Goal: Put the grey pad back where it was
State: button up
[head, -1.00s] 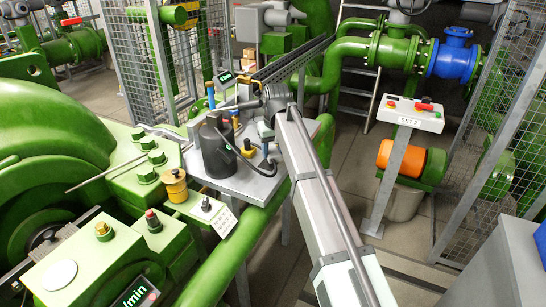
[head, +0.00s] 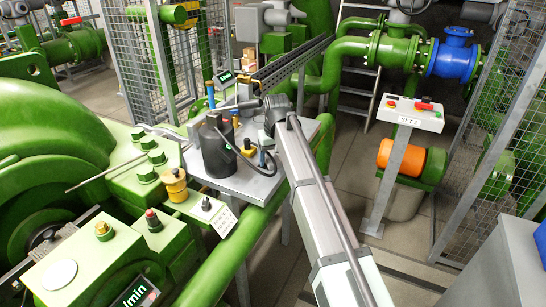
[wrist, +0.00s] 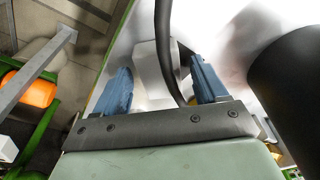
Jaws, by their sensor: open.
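My gripper (wrist: 163,88) is open in the wrist view, its two blue fingers apart with nothing clamped between them. A pale grey-white block (wrist: 150,70) lies beyond and between the fingers; I cannot tell whether it is the grey pad. A black cable crosses in front of the block. In the head view, my gripper (head: 262,157) is low over the right part of the metal plate (head: 245,187), right of a black cylinder (head: 218,152). The grey pad cannot be made out for certain in the head view.
The black cylinder's side (wrist: 290,85) stands close right of the fingers in the wrist view. A black cable (head: 262,171) loops over the plate. A small yellow-and-black knob (head: 248,148) stands between cylinder and gripper. Green machinery borders the plate at left.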

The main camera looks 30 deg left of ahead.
aim_at(275, 162)
notch_tip(275, 162, up, 12)
jog(key=s+d, duration=0.1)
jog(key=shift+s+d, duration=0.15)
jog(key=shift+d, duration=0.05)
dwell(0.4)
